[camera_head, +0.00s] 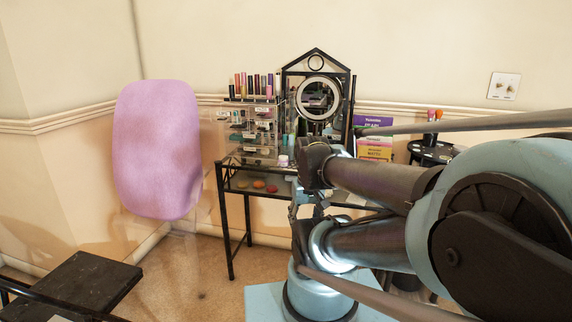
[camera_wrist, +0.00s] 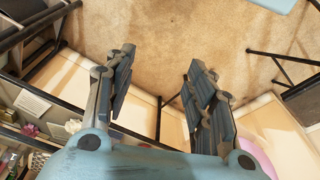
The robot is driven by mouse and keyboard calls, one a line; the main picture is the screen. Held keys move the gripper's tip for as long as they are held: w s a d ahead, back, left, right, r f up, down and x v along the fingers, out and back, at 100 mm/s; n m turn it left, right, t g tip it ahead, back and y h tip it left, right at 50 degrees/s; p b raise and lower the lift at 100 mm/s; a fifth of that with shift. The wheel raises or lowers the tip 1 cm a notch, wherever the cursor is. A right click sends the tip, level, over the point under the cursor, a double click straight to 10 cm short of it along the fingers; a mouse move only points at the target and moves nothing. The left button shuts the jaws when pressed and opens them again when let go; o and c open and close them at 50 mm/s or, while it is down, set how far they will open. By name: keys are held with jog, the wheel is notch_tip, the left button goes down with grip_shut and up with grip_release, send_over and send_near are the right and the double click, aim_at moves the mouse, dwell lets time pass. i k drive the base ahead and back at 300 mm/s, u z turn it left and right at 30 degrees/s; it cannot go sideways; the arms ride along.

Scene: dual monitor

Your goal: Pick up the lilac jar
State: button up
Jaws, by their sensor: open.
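A small pale jar with a pinkish-lilac top (camera_head: 283,160) stands on the glass-topped black table (camera_head: 232,163), in front of the clear organiser. It looks like the lilac jar, but it is very small in the head view. In the head view, my arm comes in from the right and hides the table's right part. The gripper is apart from the jar. I cannot pick out the jar in the wrist view.
A clear organiser (camera_head: 250,130) with cosmetics and a black-framed mirror (camera_head: 318,97) stand behind the jar. Stacked boxes (camera_head: 374,148) are to the right. A lilac chair back (camera_head: 158,150) is left of the table. A dark seat (camera_head: 82,284) is at lower left.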

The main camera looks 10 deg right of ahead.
aim_at(284, 161)
jog(key=k, duration=1.05)
jog(key=u, duration=0.35)
jog(key=i, duration=1.4)
jog(key=z, duration=0.55)
